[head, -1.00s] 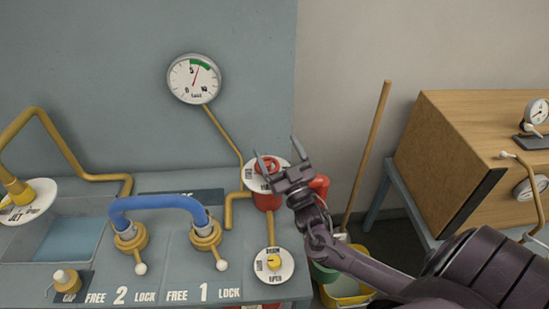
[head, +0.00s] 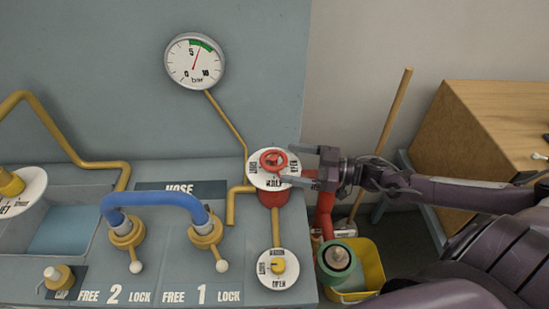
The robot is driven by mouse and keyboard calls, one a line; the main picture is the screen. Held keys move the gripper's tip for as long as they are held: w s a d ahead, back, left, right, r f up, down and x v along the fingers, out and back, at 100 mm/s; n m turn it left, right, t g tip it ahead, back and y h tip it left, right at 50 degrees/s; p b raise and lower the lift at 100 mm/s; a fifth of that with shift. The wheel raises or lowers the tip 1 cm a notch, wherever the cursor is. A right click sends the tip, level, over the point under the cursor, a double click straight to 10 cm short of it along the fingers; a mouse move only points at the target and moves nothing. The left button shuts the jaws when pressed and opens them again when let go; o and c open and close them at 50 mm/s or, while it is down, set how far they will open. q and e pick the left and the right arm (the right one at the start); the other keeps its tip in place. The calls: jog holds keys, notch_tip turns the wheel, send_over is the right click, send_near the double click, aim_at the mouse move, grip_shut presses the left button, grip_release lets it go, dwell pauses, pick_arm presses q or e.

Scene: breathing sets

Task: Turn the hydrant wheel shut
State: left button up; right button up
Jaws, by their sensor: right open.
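The red hydrant wheel (head: 273,161) sits on top of a red hydrant body (head: 272,197), over a round white label plate (head: 259,178) with black lettering. My right gripper (head: 297,165) comes in from the right, level with the wheel. Its jaws are open, with the fingers pointing left at the wheel's right side. The fingertips look close to the wheel's rim; whether they touch it I cannot tell. My left gripper is not in view.
A pressure gauge (head: 195,61) hangs on the wall. A blue hose (head: 153,201) joins two brass couplings on the bench. A yellow drain knob (head: 278,265) is below the hydrant. A yellow bucket (head: 371,268) and a broom handle (head: 390,130) stand to the right.

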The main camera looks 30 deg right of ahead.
aim_at(274, 158)
jog(key=x, duration=0.3)
jog(key=shift+w+a+r, duration=0.1)
jog(key=shift+w+a, duration=0.15)
jog(key=shift+w, duration=0.1)
jog(key=shift+w+a, duration=0.45)
jog(key=shift+a, duration=0.05)
jog(key=shift+w+a, duration=0.1)
jog(key=shift+a, duration=0.2)
jog(key=shift+c, duration=0.5)
